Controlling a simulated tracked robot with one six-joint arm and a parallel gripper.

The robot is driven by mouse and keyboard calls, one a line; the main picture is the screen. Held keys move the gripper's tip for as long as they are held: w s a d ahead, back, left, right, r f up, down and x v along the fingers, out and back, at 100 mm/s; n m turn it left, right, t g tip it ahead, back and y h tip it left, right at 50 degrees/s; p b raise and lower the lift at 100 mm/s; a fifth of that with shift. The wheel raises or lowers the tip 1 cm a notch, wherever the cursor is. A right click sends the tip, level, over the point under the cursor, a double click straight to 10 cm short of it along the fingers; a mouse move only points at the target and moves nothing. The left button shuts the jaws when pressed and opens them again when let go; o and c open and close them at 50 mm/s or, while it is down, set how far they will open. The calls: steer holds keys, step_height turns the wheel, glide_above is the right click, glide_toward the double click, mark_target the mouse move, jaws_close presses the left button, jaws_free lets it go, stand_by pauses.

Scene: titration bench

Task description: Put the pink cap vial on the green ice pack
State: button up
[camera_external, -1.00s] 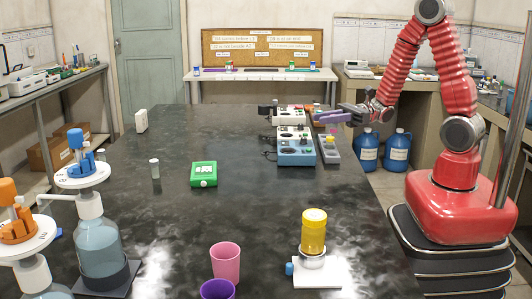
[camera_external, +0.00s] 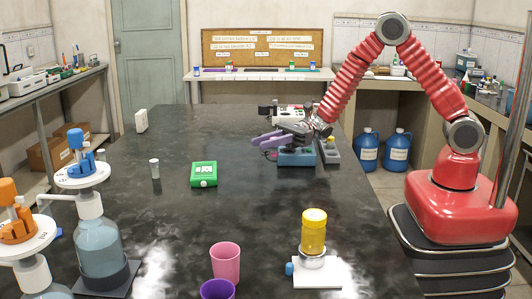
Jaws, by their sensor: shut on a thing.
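The green ice pack (camera_external: 203,175) lies flat on the dark bench left of the middle, with a white label on top. My gripper (camera_external: 268,141), with purple fingers, is above the bench, to the right of and beyond the ice pack and apart from it.
A grey-capped vial (camera_external: 155,169) stands left of the ice pack. A yellow-topped bottle (camera_external: 313,231), a pink cup (camera_external: 225,262) and a purple cup (camera_external: 217,290) are in front.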

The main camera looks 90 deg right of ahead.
steer(key=w+a+r+h, duration=0.1)
steer(key=w+a, duration=0.2)
steer(key=w, duration=0.4)
steer(key=w+a+r, duration=0.1)
steer(key=w+a, duration=0.2)
steer(key=w, duration=0.5)
step_height(320, 180, up, 5)
steer(key=m+t+h, duration=0.3)
glide_above(192, 172)
steer(key=shift+w+f, duration=0.1)
steer(key=shift+f, duration=0.05)
steer(key=shift+f, duration=0.1)
steer(key=shift+f, duration=3.05)
steer(key=shift+f, duration=1.9)
